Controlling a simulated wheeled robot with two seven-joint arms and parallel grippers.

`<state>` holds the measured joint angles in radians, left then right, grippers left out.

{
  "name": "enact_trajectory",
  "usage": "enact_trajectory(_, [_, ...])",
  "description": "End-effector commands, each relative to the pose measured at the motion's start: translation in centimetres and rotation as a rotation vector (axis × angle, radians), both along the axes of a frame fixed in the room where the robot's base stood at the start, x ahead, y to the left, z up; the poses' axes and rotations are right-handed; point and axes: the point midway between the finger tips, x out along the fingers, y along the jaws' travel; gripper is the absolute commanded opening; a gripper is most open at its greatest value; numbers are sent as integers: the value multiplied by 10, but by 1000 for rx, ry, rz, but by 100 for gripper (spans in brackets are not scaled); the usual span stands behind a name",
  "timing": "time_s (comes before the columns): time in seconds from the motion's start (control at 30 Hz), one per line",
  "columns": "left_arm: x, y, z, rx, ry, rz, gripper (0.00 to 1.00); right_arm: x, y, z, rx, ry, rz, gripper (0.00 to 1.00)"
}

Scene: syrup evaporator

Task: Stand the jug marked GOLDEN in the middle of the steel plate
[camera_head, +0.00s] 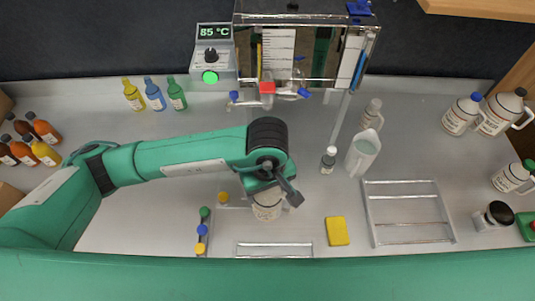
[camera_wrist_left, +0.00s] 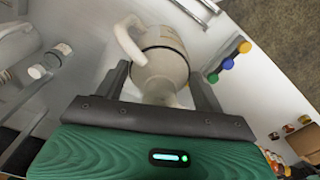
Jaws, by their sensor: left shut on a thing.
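My left gripper (camera_head: 277,192) is shut on a cream jug (camera_head: 267,206) near the front middle of the bench. In the left wrist view the jug (camera_wrist_left: 163,65) sits between the two fingers, its looped handle at upper left. Its label shows in the head view but is too small to read, so I cannot tell whether it says GOLDEN. My wrist covers part of the jug, and I cannot tell whether its base touches the surface. I cannot clearly make out the steel plate. My right gripper is not in view.
The evaporator tank (camera_head: 300,50) stands behind. Several other jugs (camera_head: 462,114) are at right.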

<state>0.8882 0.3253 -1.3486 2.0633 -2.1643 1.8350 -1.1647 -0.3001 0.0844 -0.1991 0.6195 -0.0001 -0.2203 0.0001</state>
Motion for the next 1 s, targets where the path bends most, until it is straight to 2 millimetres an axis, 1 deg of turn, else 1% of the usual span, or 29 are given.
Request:
enact_trajectory(0.03, [14,0,5,1,2,6,36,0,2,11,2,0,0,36])
enact_trajectory(0.2, [59,0,5,0,2,4,36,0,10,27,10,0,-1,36])
enact_trajectory(0.3, [83,0,4,1,4,3,36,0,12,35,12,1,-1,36])
enact_trajectory(0.4, [101,0,3,0,2,1,36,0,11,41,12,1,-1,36])
enact_trajectory(0.5, [112,0,2,-1,2,0,36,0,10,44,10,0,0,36])
enact_trajectory(0.63, [119,0,1,-1,2,-1,36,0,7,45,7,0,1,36])
enact_trajectory(0.7, [126,0,2,0,2,-1,36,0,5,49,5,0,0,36])
enact_trajectory(0.9, [125,0,-24,-1,5,-1,36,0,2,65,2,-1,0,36])
enact_trajectory(1.0, [125,0,-32,0,3,-1,36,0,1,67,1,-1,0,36])
